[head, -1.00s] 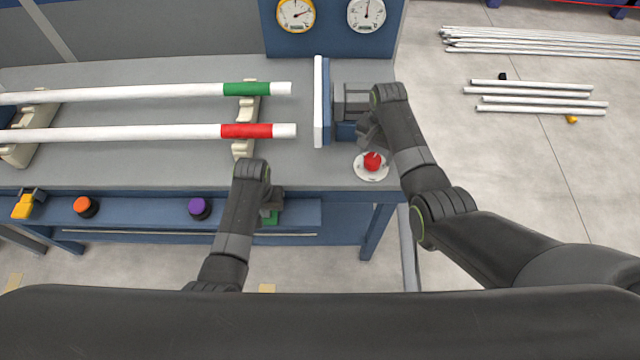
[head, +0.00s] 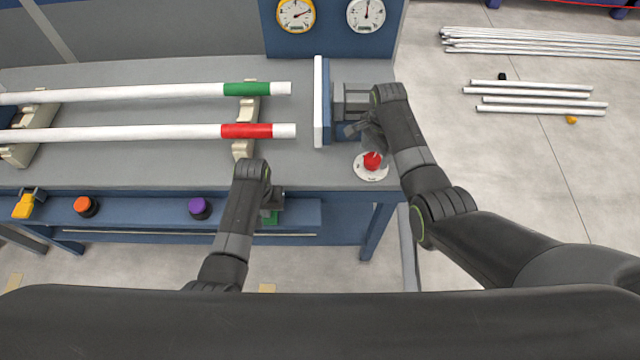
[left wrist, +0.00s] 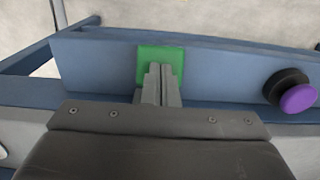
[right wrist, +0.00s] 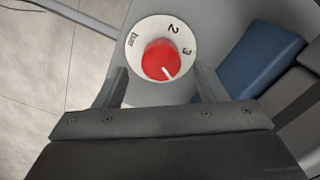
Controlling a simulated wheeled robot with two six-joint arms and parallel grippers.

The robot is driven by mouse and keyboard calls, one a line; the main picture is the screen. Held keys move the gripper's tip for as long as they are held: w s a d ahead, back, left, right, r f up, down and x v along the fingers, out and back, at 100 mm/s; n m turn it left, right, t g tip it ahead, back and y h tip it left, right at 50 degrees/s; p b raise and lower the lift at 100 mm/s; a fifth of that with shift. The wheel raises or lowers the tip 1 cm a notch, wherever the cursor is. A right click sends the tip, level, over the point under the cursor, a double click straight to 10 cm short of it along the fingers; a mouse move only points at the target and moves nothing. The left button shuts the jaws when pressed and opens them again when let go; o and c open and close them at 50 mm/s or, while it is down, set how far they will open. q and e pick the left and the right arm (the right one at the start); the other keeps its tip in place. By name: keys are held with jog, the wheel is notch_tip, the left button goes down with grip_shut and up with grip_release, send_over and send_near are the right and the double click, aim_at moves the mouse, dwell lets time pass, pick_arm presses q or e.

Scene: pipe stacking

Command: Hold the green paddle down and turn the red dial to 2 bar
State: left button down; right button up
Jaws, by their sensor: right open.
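The red dial (head: 372,161) sits on a round white plate at the bench's right front corner. In the right wrist view the red dial (right wrist: 160,60) has a white pointer aimed down and slightly right, away from the marks 2 and 3. My right gripper (head: 366,139) is open just behind the dial in the head view; its fingers appear apart below the dial in its wrist view, holding nothing. The green paddle (left wrist: 174,58) is on the blue front rail. My left gripper (left wrist: 160,72) is shut in front of it; contact cannot be told.
Two white pipes, one with a green band (head: 247,89) and one with a red band (head: 246,131), lie on cream supports. A white plate on a blue block (head: 319,101) stands right of them. Purple (head: 200,208) and orange (head: 84,206) buttons are on the rail. Two gauges (head: 366,14) are behind.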

aim_at(373, 159)
jog(key=shift+f, duration=2.6)
